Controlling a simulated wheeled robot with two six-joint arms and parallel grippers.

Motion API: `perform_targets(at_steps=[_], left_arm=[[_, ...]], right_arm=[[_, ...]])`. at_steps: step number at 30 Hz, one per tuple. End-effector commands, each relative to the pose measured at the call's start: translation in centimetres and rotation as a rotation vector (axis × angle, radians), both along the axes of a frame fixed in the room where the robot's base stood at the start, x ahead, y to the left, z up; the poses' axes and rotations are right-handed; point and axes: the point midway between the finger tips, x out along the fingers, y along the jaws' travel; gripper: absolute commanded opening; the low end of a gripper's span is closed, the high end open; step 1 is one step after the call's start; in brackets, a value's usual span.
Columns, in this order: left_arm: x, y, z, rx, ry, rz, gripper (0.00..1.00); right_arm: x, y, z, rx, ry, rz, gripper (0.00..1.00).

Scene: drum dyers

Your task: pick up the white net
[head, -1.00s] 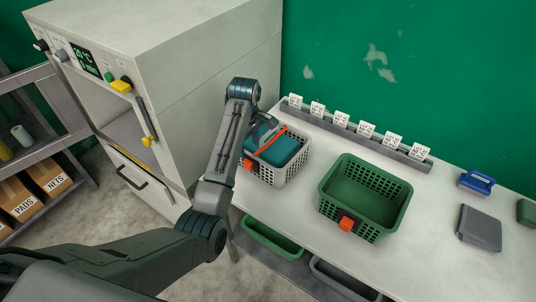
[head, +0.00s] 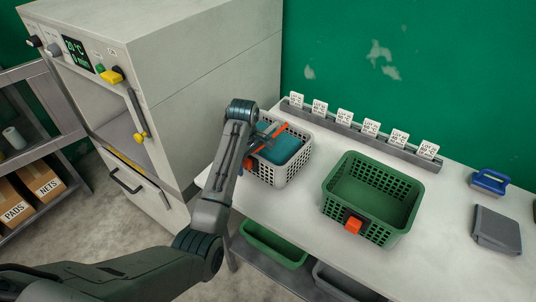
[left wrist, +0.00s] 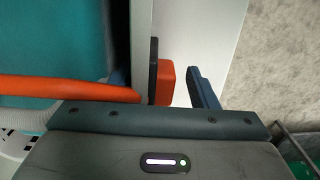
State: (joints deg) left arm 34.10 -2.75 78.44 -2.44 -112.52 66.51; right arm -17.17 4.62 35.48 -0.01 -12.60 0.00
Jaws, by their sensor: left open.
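A white perforated basket (head: 292,176) stands at the left end of the table and holds a teal folded piece (head: 283,148), which also shows in the left wrist view (left wrist: 50,35). An orange strip (left wrist: 65,89) crosses the teal piece. A whitish mesh-like edge (left wrist: 25,117) shows beneath the strip; I cannot tell whether it is the white net. My left gripper (left wrist: 162,88) is open at the basket's near left wall. The wall and its orange clip (left wrist: 166,82) lie between the fingers. My forearm partly hides the basket in the head view. My right gripper is out of view.
A green basket (head: 345,215) stands to the right. A label rail (head: 360,135) runs along the wall. A large white machine (head: 190,80) stands left of the table. A blue-handled tool (head: 489,182) and a grey case (head: 497,229) lie at the right. Boxes marked NETS (head: 43,183) and PADS (head: 14,208) sit on the shelf.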

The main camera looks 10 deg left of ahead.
Motion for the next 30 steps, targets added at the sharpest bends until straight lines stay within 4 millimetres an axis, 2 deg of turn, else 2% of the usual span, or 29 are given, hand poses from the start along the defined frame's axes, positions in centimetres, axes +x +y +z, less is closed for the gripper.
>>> perform_targets(at_steps=[6,14,30], left_arm=[[0.00,0.02,-0.07,0.000,0.000,0.000,0.52],[-0.01,0.04,-0.07,0.000,0.001,0.001,0.01],[0.11,0.04,0.73,0.000,-0.004,0.001,0.00]], right_arm=[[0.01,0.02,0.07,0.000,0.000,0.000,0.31],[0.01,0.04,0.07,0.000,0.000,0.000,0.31],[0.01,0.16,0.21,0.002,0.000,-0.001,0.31]])
